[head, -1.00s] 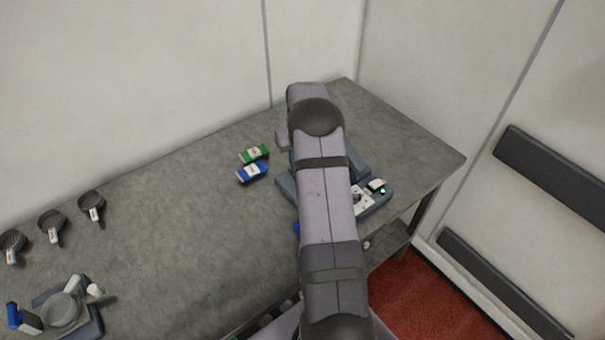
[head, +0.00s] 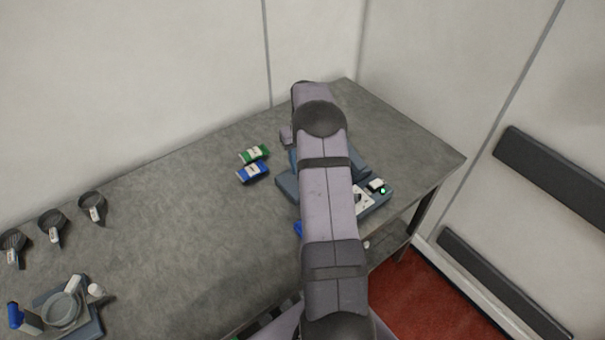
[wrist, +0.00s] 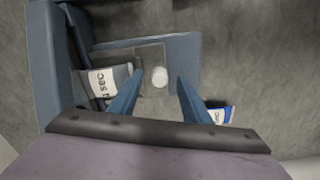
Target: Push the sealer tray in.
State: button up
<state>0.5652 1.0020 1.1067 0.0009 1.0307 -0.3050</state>
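The sealer (head: 289,188) is a blue-grey machine near the right end of the table, mostly hidden behind my arm in the head view. In the wrist view its blue-grey body (wrist: 48,60) stands at the left. A flat grey plate with a blue-grey border (wrist: 185,50), seemingly the sealer tray, lies beyond my fingers. A round white knob (wrist: 159,77) sits on it. My gripper (wrist: 158,88) is open, with its two blue fingers apart and nothing between them. The knob appears beyond the gap; I cannot tell whether a finger touches the tray.
A white-labelled grey piece (wrist: 110,80) lies left of my fingers. A blue packet (head: 252,173) and a green packet (head: 253,154) lie left of the machine. Several dark scoops (head: 92,207) and a bowl on a stand (head: 62,308) are far left. The table's middle is clear.

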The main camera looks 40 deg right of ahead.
jog(key=shift+r, duration=0.15)
jog(key=shift+r+p, duration=1.75)
jog(key=shift+r, duration=0.6)
jog(key=shift+r+b, duration=0.6)
jog(key=shift+r, duration=0.2)
jog(key=shift+r+b, duration=0.9)
jog(key=shift+r, duration=1.95)
